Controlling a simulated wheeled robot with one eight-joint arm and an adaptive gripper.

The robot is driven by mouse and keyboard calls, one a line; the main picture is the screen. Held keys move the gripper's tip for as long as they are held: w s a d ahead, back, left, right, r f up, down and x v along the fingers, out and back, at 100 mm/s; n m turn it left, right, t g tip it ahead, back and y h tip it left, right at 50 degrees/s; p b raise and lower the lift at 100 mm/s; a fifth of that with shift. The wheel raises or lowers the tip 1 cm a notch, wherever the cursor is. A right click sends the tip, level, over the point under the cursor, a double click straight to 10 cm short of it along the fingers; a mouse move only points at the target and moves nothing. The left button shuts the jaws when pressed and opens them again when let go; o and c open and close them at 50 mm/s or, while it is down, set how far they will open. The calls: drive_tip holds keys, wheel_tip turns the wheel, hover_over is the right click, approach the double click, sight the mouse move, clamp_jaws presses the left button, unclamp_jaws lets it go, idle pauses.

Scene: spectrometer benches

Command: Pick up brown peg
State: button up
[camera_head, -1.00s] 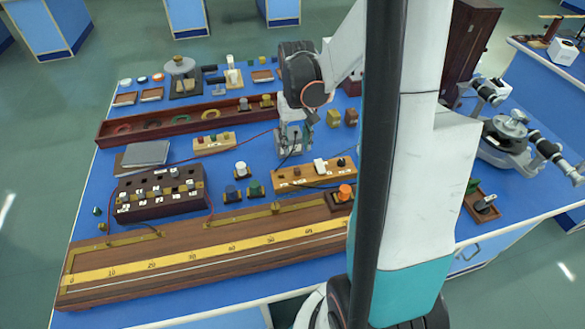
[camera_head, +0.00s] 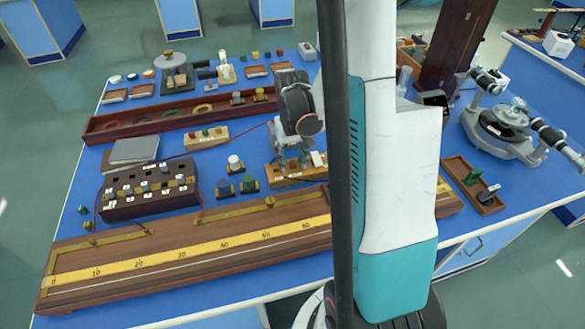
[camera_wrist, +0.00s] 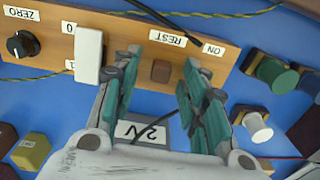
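A small square brown peg (camera_wrist: 160,71) stands in the light wooden panel (camera_wrist: 60,45), beside the label REST in the wrist view. My gripper (camera_wrist: 159,66) has its two teal fingers spread on either side of the peg, with visible gaps to both. It holds nothing. In the head view my gripper (camera_head: 291,162) is over the wooden panel (camera_head: 285,180) and hides part of it. The peg cannot be made out there.
A white switch (camera_wrist: 89,53) and a black knob (camera_wrist: 20,45) are on the panel left of my gripper. A grey 2V block (camera_wrist: 160,128) lies under the wrist. Green (camera_wrist: 271,70) and white (camera_wrist: 257,127) knobs stand at right. A long ruler board (camera_head: 180,255) lies in front.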

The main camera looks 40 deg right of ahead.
sight(292, 161)
drive_tip(key=shift+r, duration=0.1)
clamp_jaws()
wheel_tip(292, 161, up, 23)
drive_tip(key=p, duration=0.9)
drive_tip(key=shift+p, duration=0.35)
